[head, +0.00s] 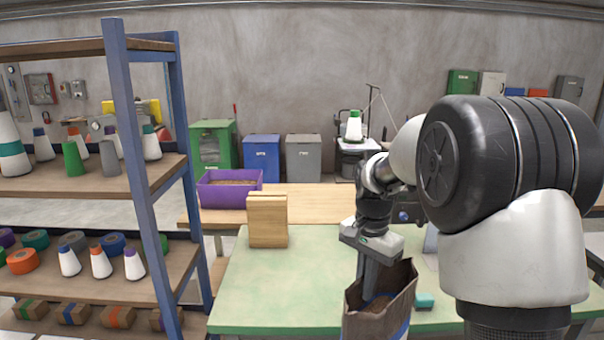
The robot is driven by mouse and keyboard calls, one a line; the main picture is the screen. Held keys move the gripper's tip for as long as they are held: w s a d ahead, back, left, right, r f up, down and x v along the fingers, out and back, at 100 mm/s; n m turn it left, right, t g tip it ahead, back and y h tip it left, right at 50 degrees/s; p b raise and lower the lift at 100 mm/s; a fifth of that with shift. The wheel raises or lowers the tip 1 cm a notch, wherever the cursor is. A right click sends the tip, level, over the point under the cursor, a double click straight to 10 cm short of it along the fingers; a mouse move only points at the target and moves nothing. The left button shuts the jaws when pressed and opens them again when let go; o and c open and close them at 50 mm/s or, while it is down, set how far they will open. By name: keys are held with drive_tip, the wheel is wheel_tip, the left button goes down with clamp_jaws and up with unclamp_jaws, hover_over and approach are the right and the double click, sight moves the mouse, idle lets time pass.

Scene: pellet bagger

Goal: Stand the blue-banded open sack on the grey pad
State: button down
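The open brown paper sack (402,292) is at the bottom of the view, right of centre, at the near edge of the green table. Its mouth faces up and brown contents show inside. A strip of blue shows low on its right side; its base is cut off by the frame. My gripper (372,285) points down at the sack, with a grey finger reaching into the mouth. The fingertips are hidden, so I cannot tell whether they grip the sack wall. I cannot make out the grey pad.
The green table (290,285) is clear at its left and middle. A tan upright block-like item (268,222) stands at its back. A small teal item (425,301) lies right of the sack. A purple bin (212,196) sits on the wooden table behind. A shelf rack (140,130) stands left.

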sight(370, 335)
drive_tip(key=s+f+n+p, duration=0.1)
drive_tip(key=s+f+n, duration=0.2)
drive_tip(key=n, duration=0.1)
drive_tip(key=s+f+n+p, duration=0.2)
drive_tip(key=s+f+n, duration=0.2)
drive_tip(key=n, duration=0.1)
drive_tip(key=shift+s+p, duration=0.3)
drive_tip(key=shift+d, duration=0.15)
